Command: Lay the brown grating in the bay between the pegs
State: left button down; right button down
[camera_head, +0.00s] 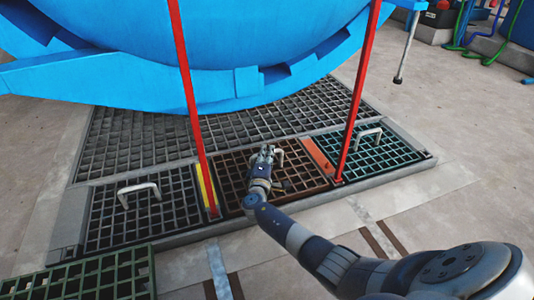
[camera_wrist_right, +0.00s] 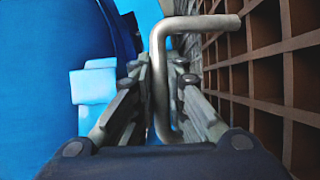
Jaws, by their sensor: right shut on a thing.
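The brown grating (camera_head: 234,168) lies at the middle of the front row, roughly level, between two tall red posts (camera_head: 187,75) (camera_head: 361,85). I cannot tell whether it rests fully on the bay floor. A yellow strip (camera_head: 207,190) is along its left side and an orange strip (camera_head: 318,156) along its right. My right gripper (camera_head: 267,152) is at the grating's metal handle. In the right wrist view, its fingers (camera_wrist_right: 160,95) are shut on the bent handle (camera_wrist_right: 158,70), with the brown bars (camera_wrist_right: 270,80) to the right. My left gripper is not in view.
A dark grating (camera_head: 105,212) with a handle lies at left, a teal grating (camera_head: 375,158) at right. A green grating (camera_head: 90,280) is at the front left. The blue vessel (camera_head: 130,85) overhangs the grey gratings behind. Bare floor (camera_head: 460,140) is at right.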

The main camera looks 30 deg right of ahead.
jog(key=shift+w+f, duration=0.1)
jog(key=shift+f, duration=0.3)
